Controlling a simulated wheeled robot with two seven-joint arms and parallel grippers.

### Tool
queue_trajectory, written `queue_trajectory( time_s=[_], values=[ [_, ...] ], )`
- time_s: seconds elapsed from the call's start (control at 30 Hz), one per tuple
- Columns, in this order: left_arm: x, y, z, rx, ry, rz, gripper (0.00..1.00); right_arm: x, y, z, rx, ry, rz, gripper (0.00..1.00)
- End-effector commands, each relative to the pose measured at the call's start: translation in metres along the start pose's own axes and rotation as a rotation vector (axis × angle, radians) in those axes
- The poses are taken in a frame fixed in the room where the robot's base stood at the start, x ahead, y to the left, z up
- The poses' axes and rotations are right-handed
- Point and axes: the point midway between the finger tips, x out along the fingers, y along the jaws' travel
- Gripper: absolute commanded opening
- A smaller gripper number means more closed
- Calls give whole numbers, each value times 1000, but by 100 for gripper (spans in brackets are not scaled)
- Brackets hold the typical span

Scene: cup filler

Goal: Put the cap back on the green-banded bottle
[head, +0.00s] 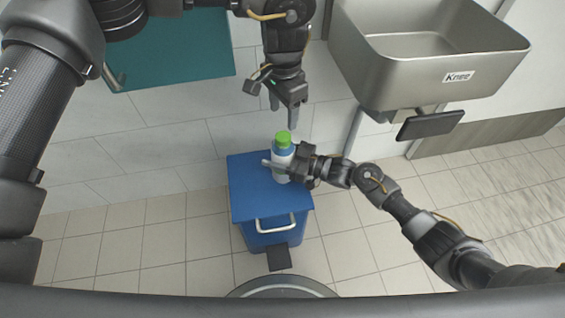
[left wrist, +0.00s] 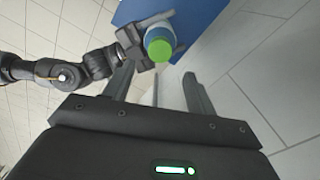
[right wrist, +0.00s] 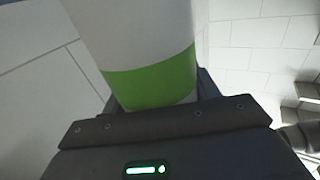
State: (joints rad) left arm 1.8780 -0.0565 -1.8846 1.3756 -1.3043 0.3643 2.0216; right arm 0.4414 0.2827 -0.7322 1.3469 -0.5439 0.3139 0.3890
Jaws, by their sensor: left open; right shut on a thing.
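The white bottle (head: 282,165) stands upright over the blue cabinet top, with a bright green cap (head: 283,139) sitting on its mouth. I cannot tell how tightly the cap is seated. The bottle's green band (right wrist: 152,80) shows close up in the right wrist view. My right gripper (head: 281,163) is shut around the bottle's body from the right. My left gripper (head: 283,110) is open and empty, pointing down just above the cap and apart from it. In the left wrist view the cap (left wrist: 159,46) lies beyond the open fingers.
The blue cabinet (head: 250,200) has a white handle on its front and floor around it. A steel sink (head: 430,75) with a dark panel under it stands at upper right. A teal panel (head: 175,55) is at upper left.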

Motion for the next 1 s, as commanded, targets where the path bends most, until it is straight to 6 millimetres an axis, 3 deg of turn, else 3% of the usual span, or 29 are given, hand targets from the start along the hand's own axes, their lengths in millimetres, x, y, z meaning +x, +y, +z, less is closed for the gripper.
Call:
queue_trajectory(
  time_s=[0.17, 0.7, 1.0],
  values=[
    [1, 1, -1, -1, 3, 3, 56, 0, 0, 0, 0, 0, 0, 0],
    [2, 0, 0, 0, 0, 0, 56, 0, 0, 0, 0, 0, 0, 0],
    [37, 1, 1, 0, -3, 3, 56, 0, 0, 0, 0, 0, 0, 0]
  ],
)
